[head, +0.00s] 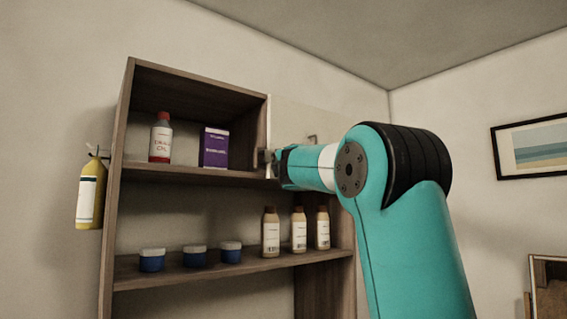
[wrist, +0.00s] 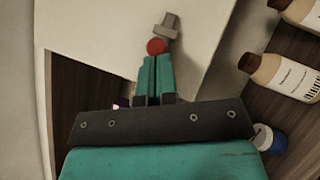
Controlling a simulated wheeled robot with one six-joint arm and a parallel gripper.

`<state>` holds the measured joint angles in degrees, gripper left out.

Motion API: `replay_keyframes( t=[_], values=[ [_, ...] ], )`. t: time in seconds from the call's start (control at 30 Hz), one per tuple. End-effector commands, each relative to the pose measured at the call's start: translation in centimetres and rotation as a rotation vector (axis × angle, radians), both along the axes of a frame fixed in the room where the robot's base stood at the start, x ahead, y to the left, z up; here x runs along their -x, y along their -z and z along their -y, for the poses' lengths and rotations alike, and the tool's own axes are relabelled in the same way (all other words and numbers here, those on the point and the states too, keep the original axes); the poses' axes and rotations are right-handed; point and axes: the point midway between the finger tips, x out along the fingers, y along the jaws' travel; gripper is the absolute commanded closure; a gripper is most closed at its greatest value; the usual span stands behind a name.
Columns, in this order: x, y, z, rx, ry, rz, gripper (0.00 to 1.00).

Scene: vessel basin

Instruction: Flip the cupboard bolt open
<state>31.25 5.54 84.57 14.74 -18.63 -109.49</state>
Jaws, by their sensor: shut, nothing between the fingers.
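The cupboard door (head: 296,117) is a pale cream panel at the upper right of the wooden shelf unit; it also fills the upper middle of the wrist view (wrist: 105,35). The bolt shows in the wrist view as a grey metal piece (wrist: 168,25) with a round red knob (wrist: 156,46). My gripper (wrist: 157,62) is shut and empty. Its fingertips are right at the red knob; I cannot tell whether they touch. In the head view my gripper (head: 277,165) is partly hidden by my arm.
A red-capped bottle (head: 161,138) and a purple box (head: 214,147) stand in the open compartment to the left. A yellow cylinder (head: 90,193) hangs at left.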

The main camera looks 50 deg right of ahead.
Motion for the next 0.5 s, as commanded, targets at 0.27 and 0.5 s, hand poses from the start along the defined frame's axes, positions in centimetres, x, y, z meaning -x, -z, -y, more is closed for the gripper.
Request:
replay_keyframes(
  t=[0.27, 0.5],
  values=[
    [0.18, 0.01, 0.56, 0.000, 0.002, 0.000, 1.00],
    [0.26, 0.99, -0.42, 0.001, 0.004, -0.001, 1.00]
  ],
)
